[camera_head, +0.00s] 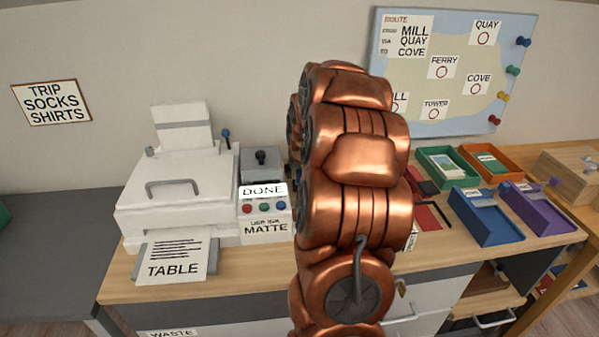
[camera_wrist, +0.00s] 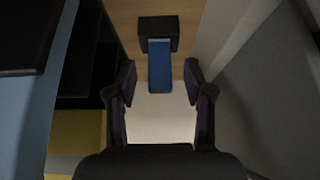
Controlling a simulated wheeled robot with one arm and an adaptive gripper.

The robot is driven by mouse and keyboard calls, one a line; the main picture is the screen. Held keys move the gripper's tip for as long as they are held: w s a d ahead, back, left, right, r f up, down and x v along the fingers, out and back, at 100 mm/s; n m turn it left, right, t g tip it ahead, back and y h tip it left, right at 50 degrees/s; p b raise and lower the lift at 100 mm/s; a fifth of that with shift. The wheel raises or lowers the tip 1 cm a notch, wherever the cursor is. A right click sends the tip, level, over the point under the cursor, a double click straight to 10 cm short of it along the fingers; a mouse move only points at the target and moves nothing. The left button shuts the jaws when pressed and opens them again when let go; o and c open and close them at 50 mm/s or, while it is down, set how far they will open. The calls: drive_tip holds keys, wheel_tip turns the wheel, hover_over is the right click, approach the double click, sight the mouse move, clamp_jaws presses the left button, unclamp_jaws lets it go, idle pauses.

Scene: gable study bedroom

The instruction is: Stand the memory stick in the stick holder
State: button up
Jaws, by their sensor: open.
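A blue stick (camera_wrist: 160,72), which looks like the memory stick, is in the wrist view. Its upper end meets a dark block (camera_wrist: 158,27), which looks like the stick holder, with a thin pale strip at the join. I cannot tell whether it is seated in the block or only against it. My gripper (camera_wrist: 160,66) is open, with one finger on each side of the blue stick and a visible gap to both. In the head view my copper arm hides the gripper, and I cannot make out the stick or holder there.
A white printer (camera_head: 180,190) stands left on the wooden desk, with a button box (camera_head: 264,222) beside it. Green (camera_head: 427,172), orange (camera_head: 510,160), blue (camera_head: 483,228) and purple (camera_head: 545,220) trays stand right. Pale and grey surfaces flank my gripper closely on the right in the wrist view.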

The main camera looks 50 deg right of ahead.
drive_tip(key=shift+r, duration=0.15)
drive_tip(key=v, duration=1.1)
drive_tip(key=shift+a+r, duration=0.15)
drive_tip(key=shift+r, duration=0.2)
drive_tip(key=shift+s, duration=0.15)
